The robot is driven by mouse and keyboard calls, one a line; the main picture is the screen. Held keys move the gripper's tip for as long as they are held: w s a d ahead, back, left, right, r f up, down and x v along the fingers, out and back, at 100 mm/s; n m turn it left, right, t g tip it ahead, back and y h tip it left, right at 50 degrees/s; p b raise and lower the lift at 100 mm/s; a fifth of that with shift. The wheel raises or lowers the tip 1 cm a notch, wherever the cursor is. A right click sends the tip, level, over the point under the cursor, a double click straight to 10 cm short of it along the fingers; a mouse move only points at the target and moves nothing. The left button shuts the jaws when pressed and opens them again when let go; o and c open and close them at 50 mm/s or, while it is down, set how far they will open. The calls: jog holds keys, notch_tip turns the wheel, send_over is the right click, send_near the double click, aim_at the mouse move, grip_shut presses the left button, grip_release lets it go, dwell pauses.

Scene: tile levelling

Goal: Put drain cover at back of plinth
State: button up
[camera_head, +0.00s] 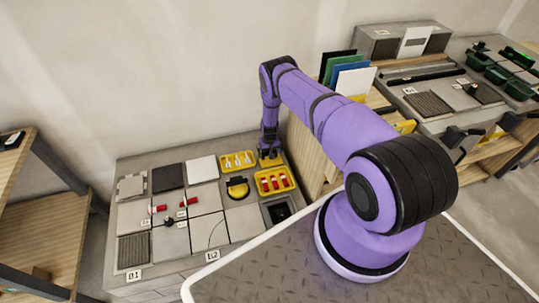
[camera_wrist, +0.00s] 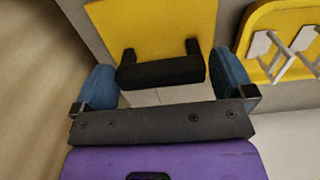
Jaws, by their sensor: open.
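The plinth (camera_head: 118,281) is a low grey block at the left, with a grid of tiles and tools on top. A ribbed grey square (camera_head: 133,250) at its front left looks like a drain cover, but I cannot be sure which item is meant. My gripper (camera_head: 270,154) is at the plinth's back right, pointing down over a yellow plate (camera_head: 271,162). In the wrist view, my gripper (camera_wrist: 165,85) is open, its blue fingers apart on either side. The yellow plate (camera_wrist: 155,25) with a black handle (camera_wrist: 160,72) lies beyond and between them. Contact cannot be told.
A yellow tray with white clips (camera_head: 237,161) and a yellow tray with red pieces (camera_head: 273,181) lie near my gripper. Coloured upright panels (camera_head: 347,75) stand to the right. Another bench holds a ribbed square (camera_head: 427,103). A wooden shelf (camera_head: 45,220) stands at the left.

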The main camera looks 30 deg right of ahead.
notch_tip(320, 180, up, 11)
jog(key=shift+f, duration=0.15)
jog(key=a+r+t, duration=0.1)
jog(key=a+r, duration=0.2)
jog(key=r, duration=1.3)
jog(key=a+r+n+t, duration=0.1)
jog(key=a+r, duration=0.2)
jog(key=r, duration=1.3)
jog(key=a+r, duration=0.3)
jog(key=r, duration=1.4)
jog(key=s+a+r+n+t, duration=0.1)
jog(key=s+a+r, duration=0.2)
jog(key=s+r, duration=0.65)
jog(key=s+a+r+t, duration=0.1)
jog(key=s+a+r, duration=0.2)
jog(key=s+r, duration=0.65)
jog(key=s+a+r, duration=0.1)
jog(key=s, duration=1)
jog(key=s+a+r+n+t, duration=0.1)
jog(key=s, duration=1.1)
jog(key=shift+a+r, duration=0.25)
jog(key=shift+a, duration=0.05)
